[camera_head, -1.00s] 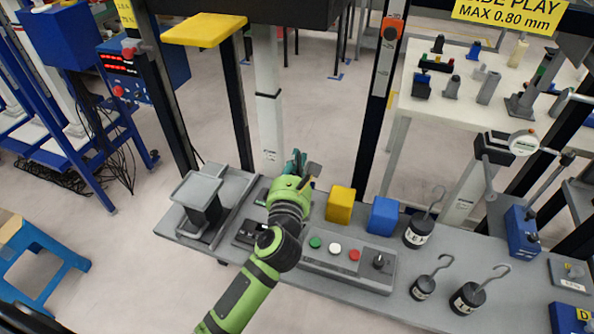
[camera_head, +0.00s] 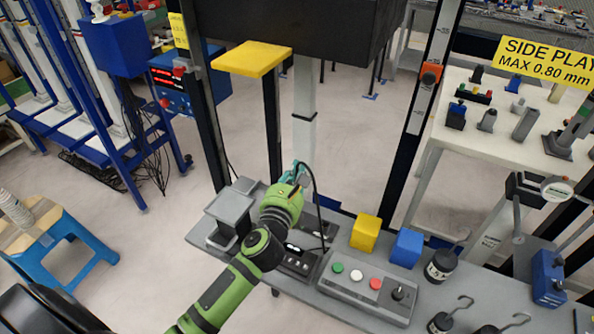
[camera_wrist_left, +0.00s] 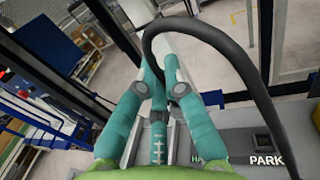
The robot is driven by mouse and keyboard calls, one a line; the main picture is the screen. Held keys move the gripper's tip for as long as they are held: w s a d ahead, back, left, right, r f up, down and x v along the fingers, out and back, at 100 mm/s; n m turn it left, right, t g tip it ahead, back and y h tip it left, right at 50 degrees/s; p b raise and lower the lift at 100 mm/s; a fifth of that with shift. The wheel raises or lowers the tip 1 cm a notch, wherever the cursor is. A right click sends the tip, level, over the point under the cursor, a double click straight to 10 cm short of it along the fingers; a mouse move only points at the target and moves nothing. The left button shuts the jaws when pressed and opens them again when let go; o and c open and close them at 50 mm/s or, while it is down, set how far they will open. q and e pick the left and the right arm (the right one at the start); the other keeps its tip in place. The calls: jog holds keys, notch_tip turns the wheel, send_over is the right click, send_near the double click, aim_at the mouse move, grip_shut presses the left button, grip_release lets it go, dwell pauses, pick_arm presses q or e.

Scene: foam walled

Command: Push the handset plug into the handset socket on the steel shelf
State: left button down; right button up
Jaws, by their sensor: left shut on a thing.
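My left gripper (camera_head: 297,172) is above the back of the grey steel shelf (camera_head: 460,290), left of the yellow block. In the left wrist view its teal fingers (camera_wrist_left: 160,78) are closed together. A black cable (camera_wrist_left: 222,48) arcs from between the fingertips; in the head view the cable (camera_head: 317,195) drops to the shelf. The handset plug is mostly hidden by the fingers. Below the hand, the shelf has dark panels (camera_head: 297,260). In the wrist view a label reads PARK (camera_wrist_left: 267,160); another label beside it is partly covered by a finger. I cannot make out the handset socket.
A grey stand (camera_head: 230,208) is left of the hand. A control box with coloured buttons (camera_head: 350,285), a yellow block (camera_head: 365,232), a blue block (camera_head: 406,248) and hooked weights (camera_head: 441,265) are to the right. A dark upright with a yellow plate (camera_head: 252,58) rises behind.

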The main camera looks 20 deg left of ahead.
pick_arm(q)
jog(key=shift+f+b, duration=2.45)
jog(key=shift+f, duration=0.45)
jog(key=shift+p, duration=0.55)
jog(key=shift+f+b, duration=1.2)
jog(key=shift+f, duration=0.15)
jog(key=c, duration=1.3)
grip_release()
jog(key=shift+r, duration=0.1)
jog(key=shift+s+d, duration=0.1)
jog(key=shift+f, duration=0.2)
jog(key=shift+r, duration=0.1)
